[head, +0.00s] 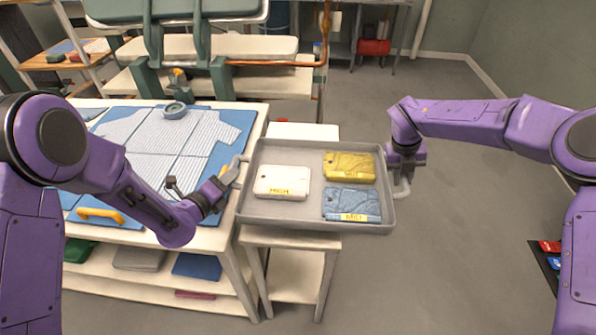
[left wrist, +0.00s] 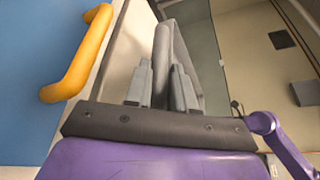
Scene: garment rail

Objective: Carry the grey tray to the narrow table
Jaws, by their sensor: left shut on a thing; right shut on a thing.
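The grey tray (head: 318,215) is level in the middle of the head view. It carries a white folded garment (head: 282,182), a yellow one (head: 349,166) and a blue one (head: 352,204), each with a yellow label. My left gripper (head: 229,177) is shut on the tray's left handle. My right gripper (head: 404,180) is shut on its right handle. In the left wrist view my left gripper's fingers (left wrist: 162,88) close around the grey handle. The narrow table (head: 288,240) is under the tray, which hides most of its top. I cannot tell whether they touch.
A wide table (head: 236,140) stands close on the left, with a striped shirt (head: 165,145) on a blue folding board and a yellow handle (head: 101,215). A padded press (head: 205,47) stands behind.

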